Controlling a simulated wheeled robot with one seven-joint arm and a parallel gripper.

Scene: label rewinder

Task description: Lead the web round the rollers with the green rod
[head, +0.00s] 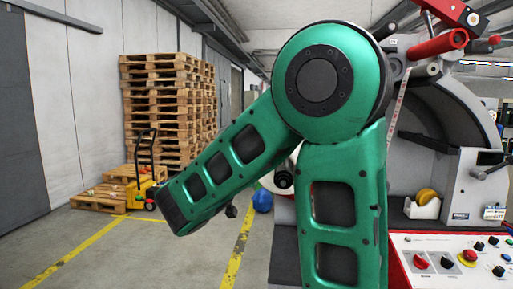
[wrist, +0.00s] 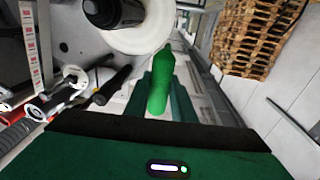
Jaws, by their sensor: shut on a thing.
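In the wrist view the bright green rod (wrist: 159,88) sits between the two dark green fingers of my gripper (wrist: 159,97). The gripper is shut on the rod, whose tip points away from the hand toward the white roll. The web shows as a pale strip with red printed marks (wrist: 29,40) at the left, apart from the rod. Rollers (wrist: 48,98) lie at the lower left, left of my gripper. In the head view my arm hides the gripper and rod; part of the web (head: 399,98) runs down beside the machine. I cannot tell where the web's free end is.
A large white roll (wrist: 146,32) on a black core is close beyond the rod. A dark bar (wrist: 113,86) lies just left of my fingers. The control panel (head: 450,262) is at lower right. Stacked pallets (head: 165,105) and a yellow pallet truck (head: 140,190) stand left.

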